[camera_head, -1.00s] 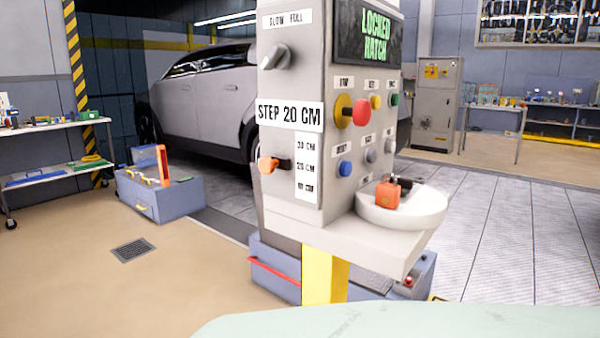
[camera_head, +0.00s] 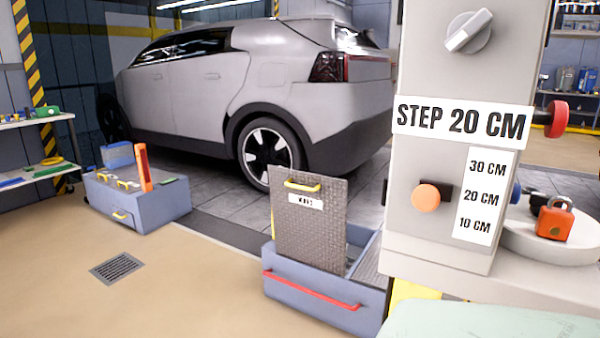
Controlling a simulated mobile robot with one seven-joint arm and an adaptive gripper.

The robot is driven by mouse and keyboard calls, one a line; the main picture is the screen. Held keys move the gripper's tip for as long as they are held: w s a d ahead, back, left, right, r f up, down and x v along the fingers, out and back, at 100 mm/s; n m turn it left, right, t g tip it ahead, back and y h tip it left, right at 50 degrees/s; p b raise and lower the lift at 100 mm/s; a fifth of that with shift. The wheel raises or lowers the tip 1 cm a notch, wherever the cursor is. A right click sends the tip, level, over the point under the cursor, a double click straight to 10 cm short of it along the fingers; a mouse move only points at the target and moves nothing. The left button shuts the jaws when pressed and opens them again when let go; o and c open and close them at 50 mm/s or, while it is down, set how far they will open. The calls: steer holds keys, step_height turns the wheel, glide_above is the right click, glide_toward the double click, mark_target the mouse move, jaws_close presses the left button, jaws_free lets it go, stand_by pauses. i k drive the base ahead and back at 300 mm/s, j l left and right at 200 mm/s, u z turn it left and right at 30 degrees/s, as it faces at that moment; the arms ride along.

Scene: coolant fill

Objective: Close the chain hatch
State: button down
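A dark grey tread-plate hatch (camera_head: 312,238) stands upright, open, on a low blue-grey box (camera_head: 315,302) in the middle of the head view. It has a yellow handle (camera_head: 302,186) near its top edge and a small white label whose letters I cannot read, so I cannot confirm that it is the chain hatch. A red bar (camera_head: 312,289) runs along the front of the box. The control post hides the right end of the box. My gripper is not in view.
A control post (camera_head: 412,160) with a knob, a "STEP 20 CM" sign and an orange button stands at right. A red padlock (camera_head: 554,220) rests on its round tray. Another blue-grey box (camera_head: 140,200) stands left. Floor around the drain (camera_head: 116,267) is clear.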

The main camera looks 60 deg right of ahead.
mark_target(309, 209)
steer(key=i+z, duration=0.45)
steer(key=i, duration=0.15)
steer(key=i+j+z, duration=0.2)
steer(key=i+z, duration=0.5)
steer(key=z, duration=0.15)
steer(key=i+z, duration=0.35)
steer(key=i+j+z, duration=0.1)
steer(key=z, duration=0.3)
steer(key=i+j+z, duration=0.35)
steer(key=k+l, duration=0.05)
steer(key=l, duration=0.05)
